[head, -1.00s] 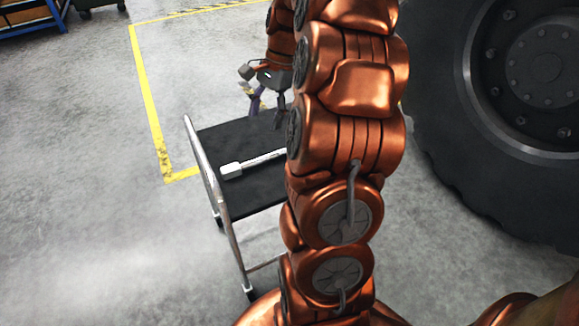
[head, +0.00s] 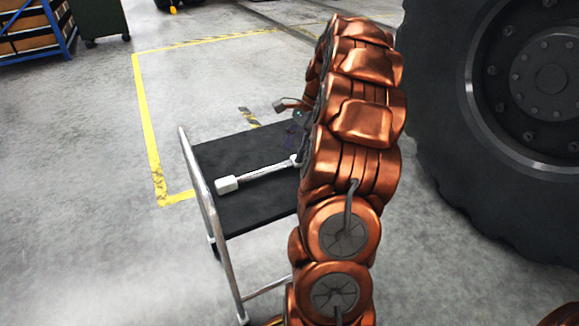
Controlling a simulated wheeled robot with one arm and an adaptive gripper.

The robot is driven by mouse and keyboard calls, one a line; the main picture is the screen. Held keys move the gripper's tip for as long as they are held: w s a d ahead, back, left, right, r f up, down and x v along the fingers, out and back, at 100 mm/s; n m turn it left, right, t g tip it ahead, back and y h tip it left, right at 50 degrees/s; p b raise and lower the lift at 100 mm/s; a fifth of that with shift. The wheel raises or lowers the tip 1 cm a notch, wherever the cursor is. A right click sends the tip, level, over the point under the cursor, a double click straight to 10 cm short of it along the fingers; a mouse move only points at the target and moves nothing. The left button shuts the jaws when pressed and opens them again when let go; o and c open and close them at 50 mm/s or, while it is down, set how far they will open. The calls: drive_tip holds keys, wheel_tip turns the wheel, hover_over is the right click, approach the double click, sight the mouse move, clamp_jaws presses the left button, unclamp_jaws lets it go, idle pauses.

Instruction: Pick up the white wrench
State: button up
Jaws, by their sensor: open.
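The white wrench (head: 258,177) lies on the black top of a trolley (head: 250,208). Its blocky white end points left, and its shaft runs right and slightly back. Its far right end is partly hidden by my arm. My gripper (head: 296,139) is small and dark, partly hidden behind my own arm. It is near the wrench's right end, at the back right of the trolley top. It is open, and nothing shows between its fingers. I cannot tell whether it touches the wrench.
A metal handle rail (head: 203,190) edges the trolley's left side. A large black tyre (head: 440,150) fills the right. A yellow line (head: 148,120) marks the floor. A blue rack (head: 35,35) and a dark green bin (head: 100,20) stand far back left. The floor at left is clear.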

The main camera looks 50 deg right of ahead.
sight(290, 160)
drive_tip(key=b+x, duration=0.1)
drive_tip(key=x, duration=0.2)
drive_tip(key=shift+s+f, duration=0.1)
drive_tip(key=shift+f, duration=0.2)
drive_tip(key=shift+c, duration=0.2)
clamp_jaws()
